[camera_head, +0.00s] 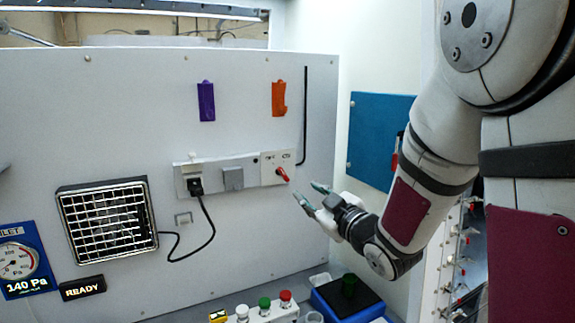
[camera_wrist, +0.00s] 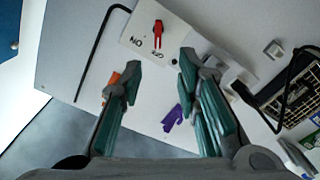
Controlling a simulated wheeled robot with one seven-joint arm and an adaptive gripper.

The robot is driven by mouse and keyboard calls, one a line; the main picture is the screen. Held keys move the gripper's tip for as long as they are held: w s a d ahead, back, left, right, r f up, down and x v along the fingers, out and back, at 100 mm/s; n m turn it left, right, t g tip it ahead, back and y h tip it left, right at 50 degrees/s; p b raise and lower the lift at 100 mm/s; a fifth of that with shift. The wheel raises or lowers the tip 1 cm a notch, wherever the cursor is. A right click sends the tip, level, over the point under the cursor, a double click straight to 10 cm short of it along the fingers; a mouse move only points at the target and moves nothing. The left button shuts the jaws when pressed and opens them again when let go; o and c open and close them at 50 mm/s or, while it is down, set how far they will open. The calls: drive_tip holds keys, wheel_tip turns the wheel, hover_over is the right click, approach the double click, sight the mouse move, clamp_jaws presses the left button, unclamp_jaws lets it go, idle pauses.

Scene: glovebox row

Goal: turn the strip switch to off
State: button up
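The strip (camera_head: 230,174) is a long white panel fixed to the upright wall. The strip switch is a red lever (camera_head: 283,174) on the strip's right end plate. In the head view the lever points down and to the right. In the wrist view the red lever (camera_wrist: 158,35) stands on the white plate (camera_wrist: 165,15), with dark lettering beside it, seen upside down. My gripper (camera_head: 311,193) is just right of and below the lever, apart from it. In the wrist view my gripper's fingers (camera_wrist: 160,70) are spread, with nothing between them.
A black plug (camera_head: 195,187) with a cable sits at the strip's left. A thin black rod (camera_head: 305,115) runs along the wall above right. Purple (camera_head: 206,100) and orange (camera_head: 279,98) pieces hang above. A vent (camera_head: 105,218) is at left; a blue box (camera_head: 345,298) stands below.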

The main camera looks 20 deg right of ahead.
sight(285, 176)
drive_tip(key=shift+m, duration=0.3)
drive_tip(key=x, duration=0.9)
drive_tip(key=p+x, duration=0.1)
drive_tip(key=x, duration=0.3)
drive_tip(key=shift+w+d+f, duration=0.1)
drive_tip(key=shift+w+d, duration=0.1)
drive_tip(key=shift+w, duration=0.1)
clamp_jaws()
